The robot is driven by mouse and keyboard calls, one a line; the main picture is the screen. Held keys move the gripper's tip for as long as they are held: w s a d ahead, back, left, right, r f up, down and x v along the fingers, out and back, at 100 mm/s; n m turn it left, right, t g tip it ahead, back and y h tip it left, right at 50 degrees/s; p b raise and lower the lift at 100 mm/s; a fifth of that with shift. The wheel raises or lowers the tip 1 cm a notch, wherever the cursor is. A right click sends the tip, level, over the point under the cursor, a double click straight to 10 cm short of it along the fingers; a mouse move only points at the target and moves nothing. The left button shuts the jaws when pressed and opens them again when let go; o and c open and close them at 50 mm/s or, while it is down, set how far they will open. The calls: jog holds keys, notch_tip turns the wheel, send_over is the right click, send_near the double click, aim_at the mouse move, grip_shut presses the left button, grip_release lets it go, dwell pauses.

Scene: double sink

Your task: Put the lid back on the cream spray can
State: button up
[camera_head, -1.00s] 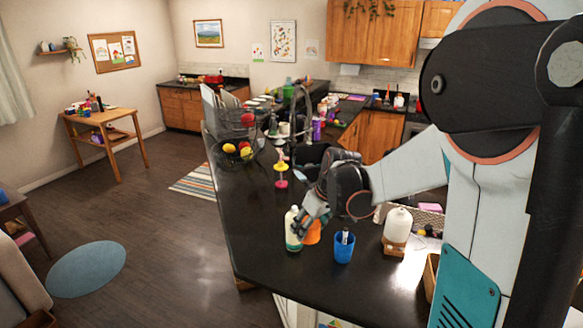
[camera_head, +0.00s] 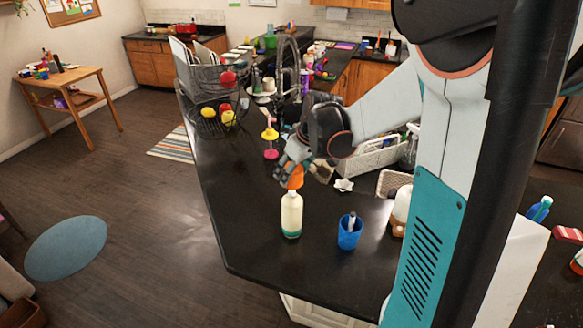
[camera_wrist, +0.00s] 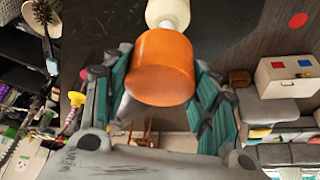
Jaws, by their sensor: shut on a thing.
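The cream spray can (camera_head: 291,216), pale with a green base, stands upright near the counter's left edge. The orange lid (camera_head: 295,178) is in my gripper (camera_head: 294,172), right over the can's top. In the wrist view my gripper (camera_wrist: 160,85) has its teal fingers on both sides of the orange lid (camera_wrist: 161,68), shut on it. The can's cream body (camera_wrist: 168,12) shows just beyond the lid.
A blue cup (camera_head: 349,236) with a pen-like item stands right of the can. A white bottle (camera_head: 400,205) is farther right. A yellow and pink item (camera_head: 270,143) and a wire basket (camera_head: 213,115) stand behind. The counter in front of the can is clear.

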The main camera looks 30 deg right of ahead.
aim_at(292, 191)
jog(key=shift+f+b, duration=1.6)
jog(key=shift+f, duration=0.85)
jog(key=shift+s+f+b, duration=0.1)
jog(key=shift+f+b, duration=0.1)
jog(key=shift+b, duration=0.5)
dwell(0.5)
dwell(0.3)
jog(key=o, duration=0.8)
jog(key=shift+o, duration=0.5)
jog(key=o, duration=0.4)
jog(key=shift+r, duration=0.1)
